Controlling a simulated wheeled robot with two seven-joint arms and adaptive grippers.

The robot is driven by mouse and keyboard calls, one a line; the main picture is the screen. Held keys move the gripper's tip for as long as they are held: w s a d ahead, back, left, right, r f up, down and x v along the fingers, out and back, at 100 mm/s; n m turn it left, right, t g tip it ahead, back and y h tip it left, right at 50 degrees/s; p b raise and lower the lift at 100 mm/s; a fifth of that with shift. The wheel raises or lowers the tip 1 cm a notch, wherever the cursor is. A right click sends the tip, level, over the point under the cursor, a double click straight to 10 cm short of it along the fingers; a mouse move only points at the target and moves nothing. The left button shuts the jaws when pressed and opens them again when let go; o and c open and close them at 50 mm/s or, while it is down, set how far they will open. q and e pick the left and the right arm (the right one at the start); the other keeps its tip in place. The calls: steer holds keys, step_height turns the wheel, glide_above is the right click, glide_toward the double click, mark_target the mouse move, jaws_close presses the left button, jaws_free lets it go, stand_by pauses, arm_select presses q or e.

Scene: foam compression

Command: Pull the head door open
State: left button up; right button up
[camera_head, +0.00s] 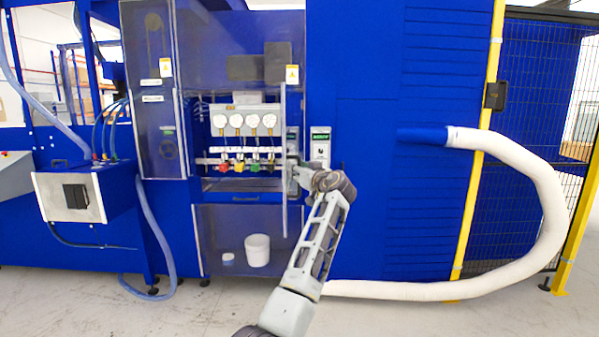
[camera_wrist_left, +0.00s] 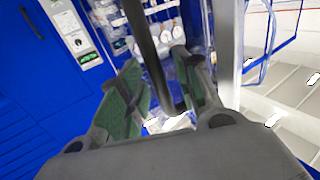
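The head door is a clear panel (camera_head: 250,68) on the blue machine, in front of a row of gauges and coloured valves. A pale upright bar (camera_head: 284,215) stands at its right side. My left gripper (camera_head: 291,172) is at this bar, partly hidden by my wrist. In the left wrist view its green-padded fingers (camera_wrist_left: 158,78) stand apart. A dark bar (camera_wrist_left: 147,32), seemingly a door handle, runs between them. There is a gap to the left finger; contact with the right one cannot be told. My right gripper is not in view.
A control panel (camera_head: 320,147) is just right of my gripper; it also shows in the left wrist view (camera_wrist_left: 76,32). A white hose (camera_head: 545,190) loops at the right. A white bucket (camera_head: 257,250) sits in the lower cabinet. The floor in front is clear.

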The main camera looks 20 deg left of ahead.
arm_select(q)
steer(key=v, duration=0.7)
steer(key=shift+s+d, duration=0.15)
steer(key=shift+s, duration=0.05)
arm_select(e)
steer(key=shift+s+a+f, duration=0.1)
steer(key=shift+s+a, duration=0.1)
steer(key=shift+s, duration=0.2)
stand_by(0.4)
